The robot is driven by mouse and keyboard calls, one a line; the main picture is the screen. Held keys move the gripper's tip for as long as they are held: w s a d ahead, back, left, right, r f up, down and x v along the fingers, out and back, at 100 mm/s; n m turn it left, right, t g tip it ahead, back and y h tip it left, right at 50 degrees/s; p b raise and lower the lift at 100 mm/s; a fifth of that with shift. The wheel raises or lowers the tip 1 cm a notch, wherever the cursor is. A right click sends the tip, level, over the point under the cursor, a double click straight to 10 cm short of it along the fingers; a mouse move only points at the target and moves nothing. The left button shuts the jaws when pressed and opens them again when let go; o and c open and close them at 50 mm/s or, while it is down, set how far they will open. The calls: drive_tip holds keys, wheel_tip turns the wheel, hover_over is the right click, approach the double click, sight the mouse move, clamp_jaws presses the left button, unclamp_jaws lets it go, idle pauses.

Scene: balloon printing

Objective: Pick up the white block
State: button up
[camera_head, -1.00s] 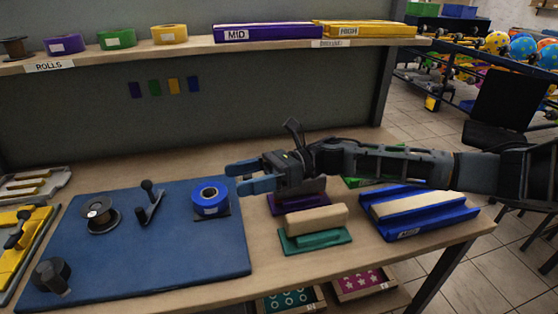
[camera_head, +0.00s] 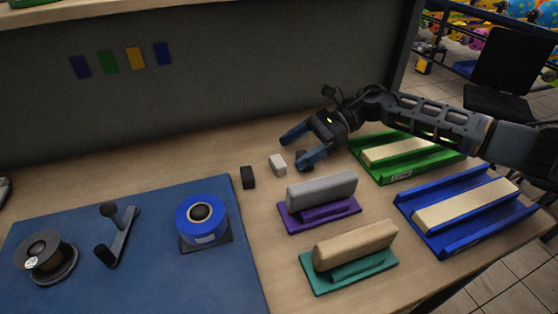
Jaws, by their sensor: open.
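The small white block (camera_head: 278,164) stands on the wooden table, between a small black block (camera_head: 248,178) on its left and my gripper on its right. My gripper (camera_head: 293,149) is open and empty. Its two blue fingers point left, the far one behind the white block and the near one just right of it. The fingers appear above the table; their exact height is hard to tell.
A purple-based grey pad (camera_head: 321,190) and a teal-based tan pad (camera_head: 355,246) stand in front. Green (camera_head: 405,175) and blue (camera_head: 437,243) trays lie right. A blue mat (camera_head: 140,290) with a blue roll (camera_head: 202,215) is left. The table behind is clear.

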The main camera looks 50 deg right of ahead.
sight(280, 160)
drive_tip(key=shift+p+x, duration=0.5)
drive_tip(key=shift+x, duration=1.55)
drive_tip(key=shift+s+a, duration=0.1)
drive_tip(key=shift+s, duration=0.05)
drive_tip(key=shift+c, duration=0.3)
drive_tip(key=c, duration=1.1)
